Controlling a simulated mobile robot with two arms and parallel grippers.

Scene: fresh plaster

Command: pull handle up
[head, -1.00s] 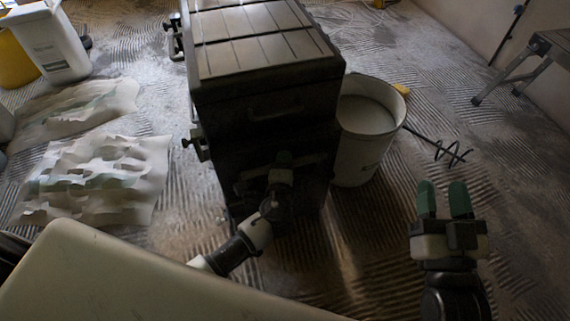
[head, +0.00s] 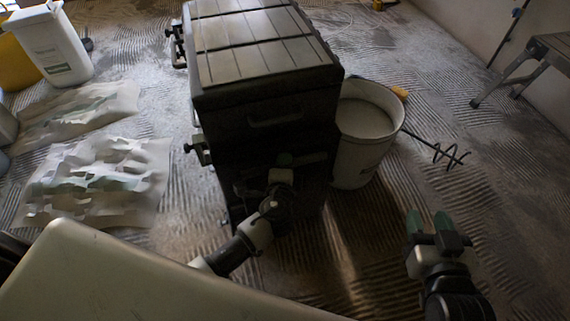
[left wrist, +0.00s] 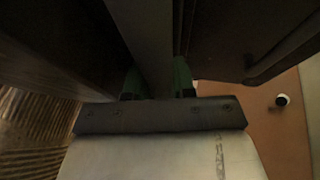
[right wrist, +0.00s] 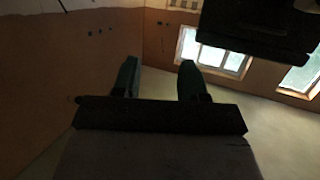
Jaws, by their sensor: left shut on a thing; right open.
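A dark chest (head: 262,60) with a ribbed lid stands in the middle of the head view. One handle (head: 275,120) is on its upper front. A lower bar-like handle (head: 308,159) crosses the front below it, dim in shadow. My left gripper (head: 285,160) is at this lower bar. In the left wrist view, my left gripper (left wrist: 158,80) is shut with its green fingers on either side of a long dark bar (left wrist: 150,40). My right gripper (head: 428,222) is open and empty, right of the chest; the right wrist view shows a gap between its fingers (right wrist: 157,80).
A white bucket (head: 352,155) stands against the chest's right side, with a mixing whisk (head: 450,155) on the floor beside it. Crumpled sheets (head: 95,180) lie to the left. A white container (head: 50,50) and a trestle (head: 545,55) stand further back.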

